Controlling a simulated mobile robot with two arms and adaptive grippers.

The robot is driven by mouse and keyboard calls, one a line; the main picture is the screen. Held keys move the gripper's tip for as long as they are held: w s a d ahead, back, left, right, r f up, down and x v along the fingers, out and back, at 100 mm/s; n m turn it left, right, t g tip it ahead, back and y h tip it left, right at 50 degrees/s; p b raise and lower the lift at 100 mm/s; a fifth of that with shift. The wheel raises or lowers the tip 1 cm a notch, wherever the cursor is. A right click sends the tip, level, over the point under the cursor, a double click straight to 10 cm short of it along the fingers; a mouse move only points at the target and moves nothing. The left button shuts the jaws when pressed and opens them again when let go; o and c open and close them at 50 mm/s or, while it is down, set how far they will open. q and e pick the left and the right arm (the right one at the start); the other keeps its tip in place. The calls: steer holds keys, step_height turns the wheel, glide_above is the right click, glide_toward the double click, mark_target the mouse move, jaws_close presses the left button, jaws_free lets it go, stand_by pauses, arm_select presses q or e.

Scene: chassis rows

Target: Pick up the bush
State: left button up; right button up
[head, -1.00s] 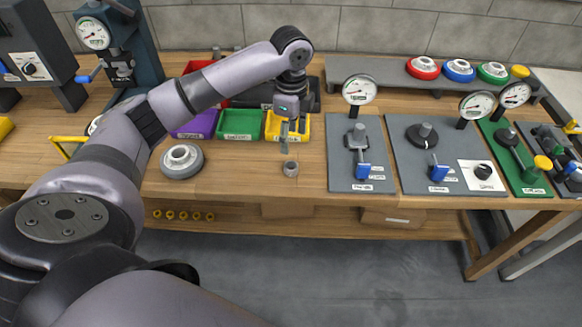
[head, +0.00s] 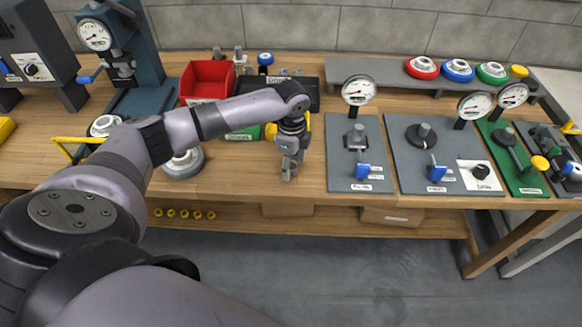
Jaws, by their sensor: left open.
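My left gripper (head: 289,172) points down over the front middle of the wooden workbench, low near its surface. Its jaws are open. The bush, a small grey ring standing on the bench in the earlier head view, lies where the fingertips are now. The fingers cover it, so I cannot tell whether they touch it or stand around it. My right gripper is not in view.
A grey base plate with a blue-handled clamp (head: 362,171) stands just right of the gripper. A large grey flanged wheel (head: 187,166) is partly behind my left arm. A red bin (head: 207,80) stands behind the arm. The bench (head: 240,182) is clear in front.

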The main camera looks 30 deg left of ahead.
arm_select(q)
steer(key=shift+c, duration=0.6)
steer(key=c, duration=1.2)
